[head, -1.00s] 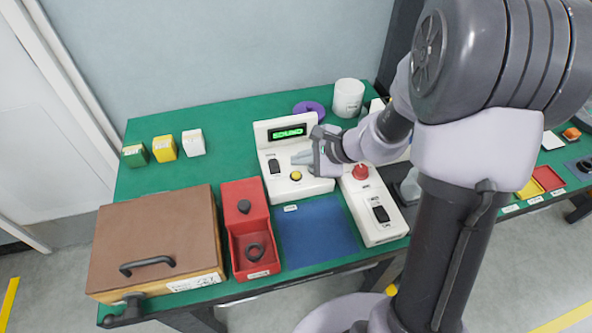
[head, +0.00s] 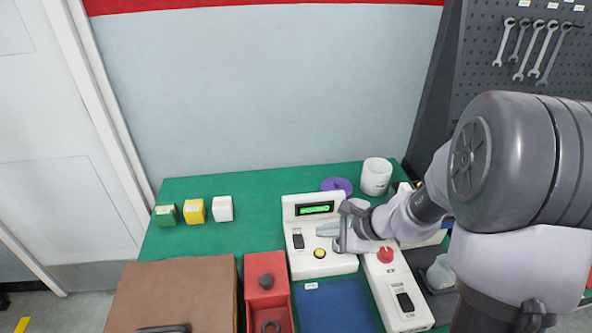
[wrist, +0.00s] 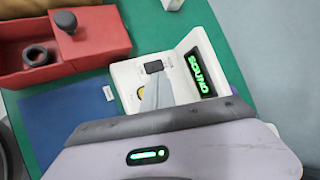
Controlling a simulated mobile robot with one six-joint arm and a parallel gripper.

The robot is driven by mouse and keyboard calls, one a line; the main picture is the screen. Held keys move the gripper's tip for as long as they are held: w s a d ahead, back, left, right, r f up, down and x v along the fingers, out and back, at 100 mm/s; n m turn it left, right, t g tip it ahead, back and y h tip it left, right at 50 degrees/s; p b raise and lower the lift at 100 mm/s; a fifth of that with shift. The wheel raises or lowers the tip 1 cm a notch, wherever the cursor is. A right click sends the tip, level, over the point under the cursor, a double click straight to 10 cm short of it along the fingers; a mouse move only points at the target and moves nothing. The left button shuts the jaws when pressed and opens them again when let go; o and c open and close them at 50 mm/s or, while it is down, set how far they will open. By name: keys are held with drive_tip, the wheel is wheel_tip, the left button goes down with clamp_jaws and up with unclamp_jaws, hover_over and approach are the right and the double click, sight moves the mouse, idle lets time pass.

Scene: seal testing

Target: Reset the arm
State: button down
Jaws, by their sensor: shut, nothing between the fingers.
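My gripper (head: 326,230) is shut and empty. It is above the white tester (head: 293,212), close to its yellow button (head: 320,253). The tester has a black switch (head: 298,241) and a lit green display (head: 315,209). In the wrist view the display (wrist: 199,73) reads "SOUND", and my closed fingers (wrist: 157,92) partly cover the yellow button. I cannot tell whether the fingertips touch the tester.
A red bin (head: 267,264) with a black knob and a black ring stands left of a blue mat (head: 335,305). A white box with a red button (head: 385,254) is on the right. A brown case (head: 170,290), several small blocks, a white cup (head: 376,177) and a purple disc (head: 337,185) share the green table.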

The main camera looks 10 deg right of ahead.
drive_tip(key=s+a+r+n+g+h, duration=0.1)
drive_tip(key=s+a+r+n, duration=0.35)
drive_tip(key=s+r, duration=0.3)
drive_tip(key=s+a+r+n+g, duration=0.1)
drive_tip(key=s+a+r+n, duration=0.3)
drive_tip(key=s+r+n, duration=0.3)
drive_tip(key=s+d+n+t+h, duration=0.1)
drive_tip(key=s+d+n+h, duration=0.1)
drive_tip(key=s, duration=0.7)
drive_tip(key=shift+d+r+n+h, duration=0.15)
drive_tip(key=shift+d+n+h, duration=0.2)
drive_tip(key=shift+d+h, duration=0.45)
